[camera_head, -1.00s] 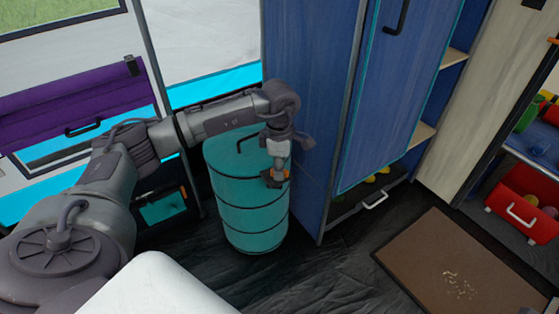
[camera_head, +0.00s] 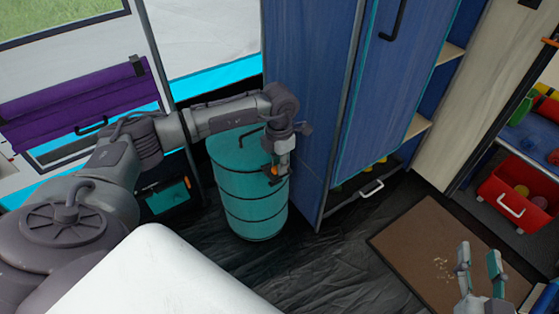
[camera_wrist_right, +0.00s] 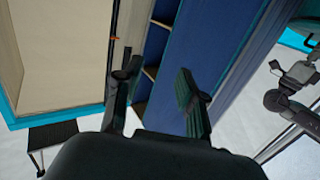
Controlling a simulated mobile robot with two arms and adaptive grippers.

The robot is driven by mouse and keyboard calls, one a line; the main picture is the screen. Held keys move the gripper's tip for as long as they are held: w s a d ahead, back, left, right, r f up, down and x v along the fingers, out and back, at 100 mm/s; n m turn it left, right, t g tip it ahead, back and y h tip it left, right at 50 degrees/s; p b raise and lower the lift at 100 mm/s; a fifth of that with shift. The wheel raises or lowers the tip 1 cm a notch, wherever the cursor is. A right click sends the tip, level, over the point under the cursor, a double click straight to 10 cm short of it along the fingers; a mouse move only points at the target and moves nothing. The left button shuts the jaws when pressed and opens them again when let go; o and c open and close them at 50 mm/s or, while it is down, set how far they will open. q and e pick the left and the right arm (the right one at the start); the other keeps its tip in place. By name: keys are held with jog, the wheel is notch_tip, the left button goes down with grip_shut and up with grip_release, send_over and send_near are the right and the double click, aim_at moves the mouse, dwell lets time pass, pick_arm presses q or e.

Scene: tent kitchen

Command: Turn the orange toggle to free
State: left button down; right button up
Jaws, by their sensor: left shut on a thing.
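A small orange piece, the orange toggle (camera_head: 268,170), shows at the fingers of my left gripper (camera_head: 275,174) in the head view. The left gripper points down in front of the teal barrel, beside the blue cabinet's side, and is shut on the toggle. The fingers hide most of the toggle, so I cannot read its setting. My right gripper (camera_head: 480,272) is open and empty at the lower right, over the brown mat. Its spread fingers also show in the right wrist view (camera_wrist_right: 159,80).
The teal barrel (camera_head: 247,205) stands close behind the left gripper. The blue cabinet (camera_head: 310,105) rises right of it. A brown mat (camera_head: 405,245) lies on the dark floor. A red bin (camera_head: 490,190) sits on the right shelf.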

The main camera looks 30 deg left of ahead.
jog(key=shift+f+g, duration=0.3)
jog(key=shift+f, duration=0.15)
pick_arm(q)
jog(key=c, duration=1.1)
grip_release()
notch_tip(320, 180, up, 12)
